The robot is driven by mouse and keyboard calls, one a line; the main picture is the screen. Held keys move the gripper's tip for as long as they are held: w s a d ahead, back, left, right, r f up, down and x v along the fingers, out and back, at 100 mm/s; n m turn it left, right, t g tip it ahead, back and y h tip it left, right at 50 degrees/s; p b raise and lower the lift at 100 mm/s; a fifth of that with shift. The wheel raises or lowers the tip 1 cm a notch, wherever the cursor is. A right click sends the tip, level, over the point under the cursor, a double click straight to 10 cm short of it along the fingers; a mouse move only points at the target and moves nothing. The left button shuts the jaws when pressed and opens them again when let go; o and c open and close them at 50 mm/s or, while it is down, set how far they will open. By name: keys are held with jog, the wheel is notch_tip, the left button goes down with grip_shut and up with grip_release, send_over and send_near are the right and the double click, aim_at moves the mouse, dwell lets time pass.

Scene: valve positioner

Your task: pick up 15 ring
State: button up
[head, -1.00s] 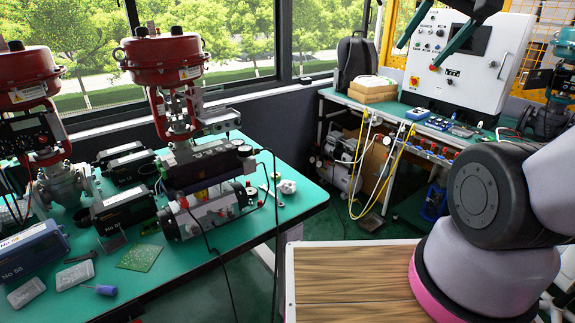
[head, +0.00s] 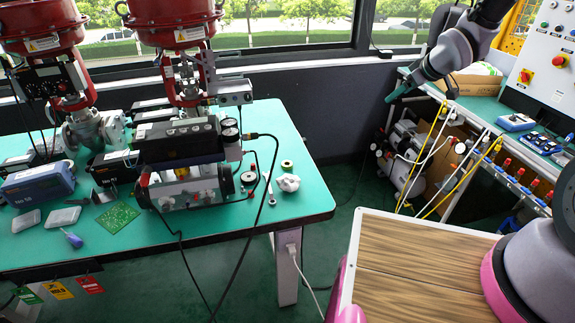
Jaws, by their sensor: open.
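Two small rings lie on the green table near its right end. One ring (head: 286,164) is brass-coloured with a dark centre. The other ring (head: 249,177) is close beside the positioner assembly (head: 186,160). I cannot read a number on either, so I cannot tell which is the 15 ring. My gripper (head: 420,96) is in the upper right of the head view, open and empty, with teal on one finger. It is up in the air, well to the right of the table and apart from both rings.
A crumpled white object (head: 288,183) and a wrench (head: 268,190) lie near the rings. A black cable (head: 268,150) loops off the table's front edge. Red actuators (head: 170,22) stand behind. The table's right corner (head: 312,202) is clear.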

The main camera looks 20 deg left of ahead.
jog(key=s+a+f+n+g+y, duration=0.1)
jog(key=s+a+f+n+y, duration=0.1)
jog(key=a+f, duration=0.4)
jog(key=s+a+f+n+g+y, duration=0.2)
jog(key=s+a+f+y, duration=0.1)
jog(key=s+a+f, duration=0.3)
jog(key=s+a+f+n+g+y, duration=0.1)
jog(key=s+a+f+y, duration=0.2)
jog(key=a+f, duration=0.4)
jog(key=shift+s+a+f+n+g+y, duration=0.2)
jog(key=shift+s+f+n+g+y, duration=0.15)
jog(key=shift+s+f, duration=0.45)
send_near(285, 164)
jog(key=shift+s+a+r, duration=0.2)
jog(key=shift+s, duration=0.25)
jog(key=shift+w+x, duration=0.1)
jog(key=shift+x, duration=1.45)
jog(key=shift+w+x, duration=0.15)
jog(key=shift+x, duration=1.45)
jog(key=shift+d+f, duration=0.1)
jog(key=shift+f, duration=0.05)
grip_shut()
